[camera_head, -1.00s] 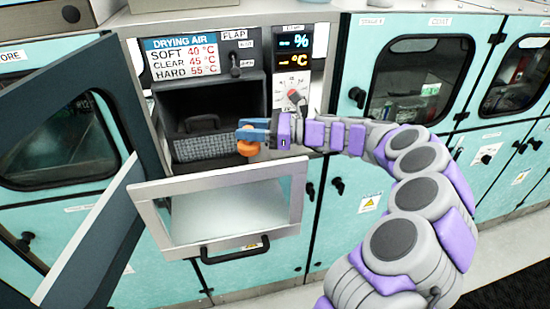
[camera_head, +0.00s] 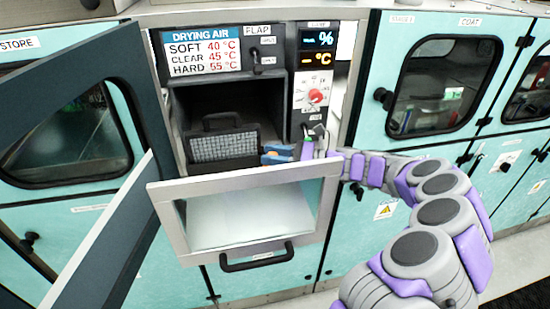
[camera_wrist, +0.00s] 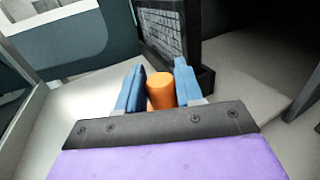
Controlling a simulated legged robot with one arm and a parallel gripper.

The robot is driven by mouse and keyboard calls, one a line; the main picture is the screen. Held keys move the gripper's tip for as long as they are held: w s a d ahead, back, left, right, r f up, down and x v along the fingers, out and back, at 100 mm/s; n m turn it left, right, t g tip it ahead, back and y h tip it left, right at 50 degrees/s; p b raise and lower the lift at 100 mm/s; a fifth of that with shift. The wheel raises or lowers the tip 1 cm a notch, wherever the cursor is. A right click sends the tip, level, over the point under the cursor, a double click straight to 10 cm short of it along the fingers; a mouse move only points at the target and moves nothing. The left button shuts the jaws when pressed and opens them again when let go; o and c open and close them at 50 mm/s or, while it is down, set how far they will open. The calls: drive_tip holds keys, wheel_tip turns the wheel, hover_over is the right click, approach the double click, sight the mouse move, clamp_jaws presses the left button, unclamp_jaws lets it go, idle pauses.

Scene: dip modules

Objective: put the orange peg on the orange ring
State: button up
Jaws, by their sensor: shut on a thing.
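My gripper (camera_head: 277,154) is at the front of the dark dryer chamber, to the right of the mesh basket. Its blue fingers are closed around the orange peg, which is mostly hidden in the head view. In the wrist view my gripper (camera_wrist: 158,70) shows a blue finger on each side of the orange peg (camera_wrist: 161,91). The peg's round end faces the camera. I cannot make out an orange ring in either view.
The basket (camera_head: 226,146) with a black handle stands inside the chamber (camera_head: 222,100). The framed flap (camera_head: 165,220) hangs open below the opening. A dark door (camera_head: 95,75) stands open at the left. A control panel with a red knob (camera_head: 316,96) is at the right.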

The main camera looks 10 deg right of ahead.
sight(276, 153)
drive_tip(key=shift+d, duration=1)
drive_tip(key=o, duration=0.9)
drive_tip(key=shift+d, duration=0.6)
drive_tip(key=shift+o, duration=0.7)
drive_tip(key=shift+a, duration=0.15)
drive_tip(key=shift+o, duration=0.3)
drive_tip(key=shift+a, duration=1.1)
drive_tip(key=p+v, duration=0.3)
drive_tip(key=v, duration=1)
drive_tip(key=shift+w+d, duration=0.2)
drive_tip(key=shift+d, duration=0.1)
